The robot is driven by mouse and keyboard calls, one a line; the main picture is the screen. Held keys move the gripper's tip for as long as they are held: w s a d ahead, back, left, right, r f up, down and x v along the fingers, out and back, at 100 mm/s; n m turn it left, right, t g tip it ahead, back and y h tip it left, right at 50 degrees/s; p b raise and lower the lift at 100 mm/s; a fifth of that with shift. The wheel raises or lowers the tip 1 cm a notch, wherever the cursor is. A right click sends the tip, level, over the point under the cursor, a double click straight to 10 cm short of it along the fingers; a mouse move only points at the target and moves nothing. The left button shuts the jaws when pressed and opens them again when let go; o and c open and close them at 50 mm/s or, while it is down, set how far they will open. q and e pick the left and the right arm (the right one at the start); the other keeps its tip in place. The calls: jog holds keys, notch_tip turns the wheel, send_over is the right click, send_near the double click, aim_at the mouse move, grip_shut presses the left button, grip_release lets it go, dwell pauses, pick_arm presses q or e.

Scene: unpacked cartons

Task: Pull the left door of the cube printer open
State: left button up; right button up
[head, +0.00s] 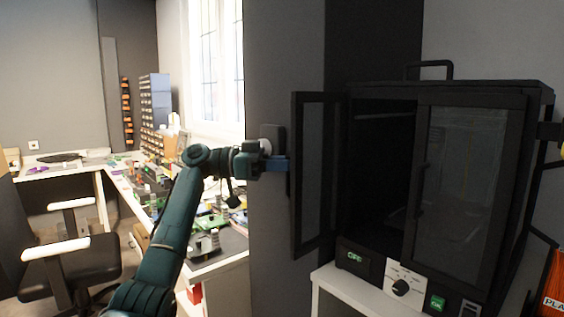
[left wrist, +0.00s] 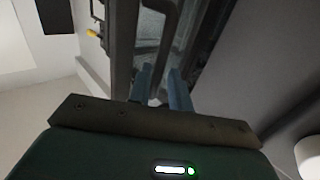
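The black cube printer (head: 392,262) stands at the right in the head view. Its left door (head: 320,170), a dark panel in a black frame, stands swung well out, leaving the left part of the front uncovered. The right door (head: 464,190) is closed, with its handle at its left edge. My left gripper (head: 280,163) is at the outer side of the left door, near its free edge. In the left wrist view its blue fingers (left wrist: 160,88) are close together around the door's dark handle (left wrist: 168,25). The fingertips' contact is partly hidden. My right gripper is out of view.
The printer stands on a white table (head: 365,298). A dark wall column (head: 275,90) is behind my left arm. A cluttered workbench (head: 222,255) and an office chair (head: 75,265) are at the left. An orange box (head: 555,285) is at the right edge.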

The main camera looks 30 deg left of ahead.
pick_arm(q)
jog(key=shift+o, duration=0.8)
jog(key=shift+a, duration=0.1)
jog(key=shift+o, duration=0.4)
jog(key=shift+s+a+r, duration=0.1)
jog(key=shift+s+a, duration=0.1)
jog(key=shift+a, duration=0.05)
jog(key=shift+a, duration=0.1)
jog(key=b+v, duration=0.1)
jog(key=v, duration=1.2)
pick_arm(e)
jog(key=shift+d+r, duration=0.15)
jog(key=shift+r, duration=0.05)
